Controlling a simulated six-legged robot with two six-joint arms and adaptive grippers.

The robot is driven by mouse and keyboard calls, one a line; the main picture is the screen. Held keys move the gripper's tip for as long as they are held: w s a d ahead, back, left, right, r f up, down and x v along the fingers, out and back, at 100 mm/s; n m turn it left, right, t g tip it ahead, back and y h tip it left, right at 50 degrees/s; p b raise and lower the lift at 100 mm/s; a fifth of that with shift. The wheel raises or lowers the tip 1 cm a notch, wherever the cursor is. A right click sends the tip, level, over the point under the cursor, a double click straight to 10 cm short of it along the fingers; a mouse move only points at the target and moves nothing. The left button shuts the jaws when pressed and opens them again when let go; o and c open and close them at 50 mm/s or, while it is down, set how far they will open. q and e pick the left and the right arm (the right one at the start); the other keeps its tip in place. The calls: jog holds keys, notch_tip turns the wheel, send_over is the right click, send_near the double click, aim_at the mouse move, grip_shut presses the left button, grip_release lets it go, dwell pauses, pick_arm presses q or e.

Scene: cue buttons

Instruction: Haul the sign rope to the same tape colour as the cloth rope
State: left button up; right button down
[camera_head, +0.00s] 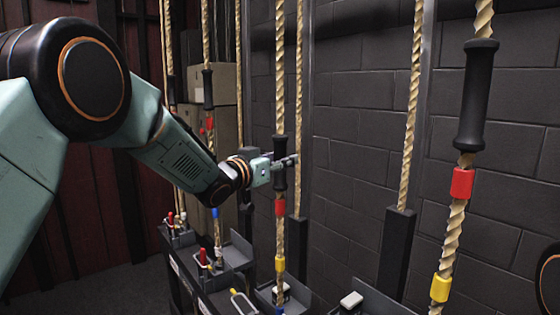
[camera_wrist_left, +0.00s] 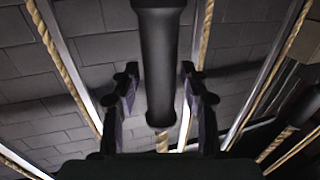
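My left gripper (camera_head: 285,163) is at a black sleeve handle (camera_head: 280,180) on the middle rope (camera_head: 279,235). In the left wrist view its two fingers (camera_wrist_left: 160,100) stand open on either side of the handle (camera_wrist_left: 158,60), with gaps showing. Below this handle the rope has red tape (camera_head: 280,207), yellow tape (camera_head: 280,264) and a bit of blue at the bottom. A nearer rope (camera_head: 451,228) at right has a black handle (camera_head: 476,95), red tape (camera_head: 462,183) and yellow tape (camera_head: 440,288). I cannot tell which ropes are sign and cloth. My right gripper is out of view.
A farther rope has a black handle (camera_head: 208,90) and blue tape (camera_head: 215,213). A rail with red-handled levers (camera_head: 204,257) runs below the ropes. Plain back ropes (camera_head: 412,110) and metal posts stand close to the dark block wall (camera_head: 345,120). Boxes (camera_head: 222,84) are stacked behind.

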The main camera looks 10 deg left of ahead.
pick_arm(q)
jog(key=shift+o, duration=0.2)
jog(key=shift+s+a, duration=0.15)
jog(key=v, duration=1.1)
jog(key=shift+s, duration=0.35)
dwell(0.4)
